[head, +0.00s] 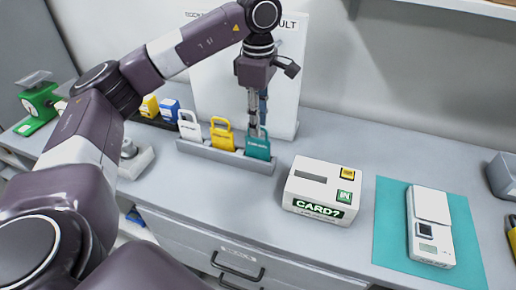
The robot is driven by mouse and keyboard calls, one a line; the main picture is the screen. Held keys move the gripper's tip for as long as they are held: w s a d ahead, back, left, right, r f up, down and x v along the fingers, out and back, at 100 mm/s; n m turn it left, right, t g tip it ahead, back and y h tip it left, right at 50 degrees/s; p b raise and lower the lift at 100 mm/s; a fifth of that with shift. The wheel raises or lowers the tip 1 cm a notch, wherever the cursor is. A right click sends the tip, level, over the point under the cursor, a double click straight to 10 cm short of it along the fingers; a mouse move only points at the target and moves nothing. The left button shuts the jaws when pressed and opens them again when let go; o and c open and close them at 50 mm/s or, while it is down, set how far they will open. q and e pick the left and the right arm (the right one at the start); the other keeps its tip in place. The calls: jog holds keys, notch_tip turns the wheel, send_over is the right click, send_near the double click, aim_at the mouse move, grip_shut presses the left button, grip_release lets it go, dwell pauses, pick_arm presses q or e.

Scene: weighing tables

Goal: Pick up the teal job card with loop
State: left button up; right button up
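The teal job card with loop (257,149) stands at the right end of a grey rack (227,156) on the table. A yellow card (222,136) and a white card (190,127), each with a loop, stand to its left in the same rack. My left gripper (256,128) points down right at the top of the teal card. Its fingers look close together at the loop, but I cannot tell whether they are shut on it. My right gripper is not in view.
A white box labelled CARD? (320,187) stands right of the rack. A white scale (430,228) lies on a teal mat (390,220) further right. A white board (285,95) stands behind the rack. A green scale (40,104) is at the far left.

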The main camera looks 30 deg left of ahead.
aim_at(258, 139)
pick_arm(q)
notch_tip(258, 139, down, 6)
jog(key=shift+s+r+p, duration=0.1)
jog(key=shift+r+p, duration=0.1)
jog(key=shift+p, duration=0.8)
jog(key=shift+f, duration=0.25)
grip_shut()
